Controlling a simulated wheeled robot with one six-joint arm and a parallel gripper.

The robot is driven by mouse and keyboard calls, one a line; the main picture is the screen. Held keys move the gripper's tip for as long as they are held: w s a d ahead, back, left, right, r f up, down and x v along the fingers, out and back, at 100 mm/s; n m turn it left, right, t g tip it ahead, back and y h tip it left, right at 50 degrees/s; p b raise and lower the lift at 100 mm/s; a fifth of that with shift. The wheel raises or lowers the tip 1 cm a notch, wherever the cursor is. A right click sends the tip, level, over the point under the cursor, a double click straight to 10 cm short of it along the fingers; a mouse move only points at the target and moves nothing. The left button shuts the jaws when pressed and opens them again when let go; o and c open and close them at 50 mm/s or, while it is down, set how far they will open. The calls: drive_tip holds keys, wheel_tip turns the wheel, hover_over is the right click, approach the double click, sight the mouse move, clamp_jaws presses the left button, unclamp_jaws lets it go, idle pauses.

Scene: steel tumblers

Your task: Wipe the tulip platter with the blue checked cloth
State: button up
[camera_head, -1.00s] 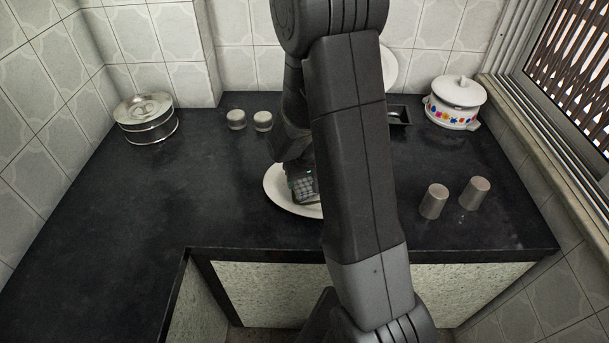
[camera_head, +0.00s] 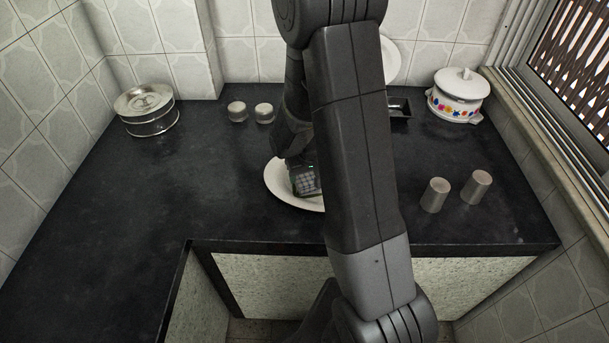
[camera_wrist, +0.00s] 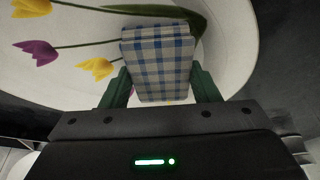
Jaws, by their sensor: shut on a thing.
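The tulip platter (camera_head: 279,184) is a white oval dish lying on the dark counter, partly hidden behind my arm in the head view. In the wrist view the platter (camera_wrist: 80,75) shows yellow and purple tulips with green stems and a leaf. The blue checked cloth (camera_wrist: 158,62) is a folded pad between the green fingers of my gripper (camera_wrist: 160,90). My gripper is shut on the cloth and holds it over the platter, beside the green leaf. In the head view my gripper (camera_head: 304,176) is low over the platter; whether the cloth touches it I cannot tell.
Two steel tumblers (camera_head: 435,195) (camera_head: 476,188) stand right of my arm. Two small steel cups (camera_head: 237,111) (camera_head: 264,113), a steel tin (camera_head: 147,110), a flowered white pot (camera_head: 456,96) and a black tray (camera_head: 400,107) stand farther back. The left counter is clear.

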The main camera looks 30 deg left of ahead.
wheel_tip(320, 180, up, 3)
drive_tip(key=shift+r+p, duration=0.1)
drive_tip(key=shift+p, duration=0.85)
drive_tip(key=shift+s+a+r+p, duration=0.1)
drive_tip(key=shift+r+p, duration=1.35)
drive_tip(key=shift+r, duration=0.9)
